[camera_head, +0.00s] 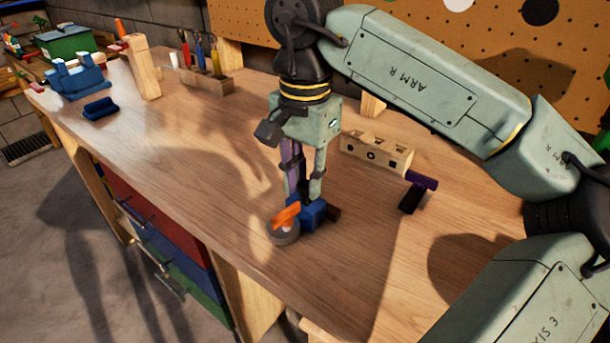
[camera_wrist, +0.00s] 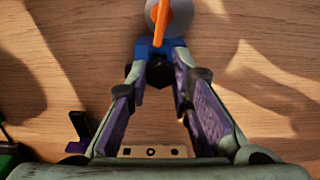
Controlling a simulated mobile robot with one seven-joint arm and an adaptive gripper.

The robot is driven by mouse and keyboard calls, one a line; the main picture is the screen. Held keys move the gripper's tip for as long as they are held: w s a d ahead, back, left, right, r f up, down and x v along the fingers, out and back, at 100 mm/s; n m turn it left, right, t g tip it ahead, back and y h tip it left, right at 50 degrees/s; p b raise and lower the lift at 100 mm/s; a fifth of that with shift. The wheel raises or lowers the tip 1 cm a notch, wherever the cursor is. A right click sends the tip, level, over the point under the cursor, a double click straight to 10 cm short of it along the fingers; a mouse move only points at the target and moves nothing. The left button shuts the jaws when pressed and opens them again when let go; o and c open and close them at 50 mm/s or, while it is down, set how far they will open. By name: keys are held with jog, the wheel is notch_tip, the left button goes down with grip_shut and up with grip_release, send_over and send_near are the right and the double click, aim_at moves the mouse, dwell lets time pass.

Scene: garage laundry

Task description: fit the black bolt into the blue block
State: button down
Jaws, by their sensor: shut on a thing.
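The blue block (camera_head: 315,211) sits low on the workbench beside a grey disc with an orange handle. In the wrist view the blue block (camera_wrist: 150,47) shows just beyond my fingertips, partly covered by the disc. The black bolt (camera_wrist: 159,74) is a dark, faceted shape between my fingers, close against the block's near side. In the head view a dark end (camera_head: 334,214), apparently the bolt, shows right of the block. My gripper (camera_head: 308,198) points down and is shut on the bolt. How far the bolt enters the block is hidden.
The grey disc (camera_head: 284,237) carries the orange handle (camera_head: 287,214) near the bench's front edge. A wooden block with holes (camera_head: 376,153) stands behind my gripper. A purple-and-black piece (camera_head: 422,181) lies right of it.

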jog(key=shift+f+b, duration=0.45)
jog(key=shift+f, duration=0.3)
jog(key=shift+f, duration=0.1)
jog(key=c, duration=1.3)
grip_release()
jog(key=shift+c, duration=0.2)
notch_tip(320, 180, up, 12)
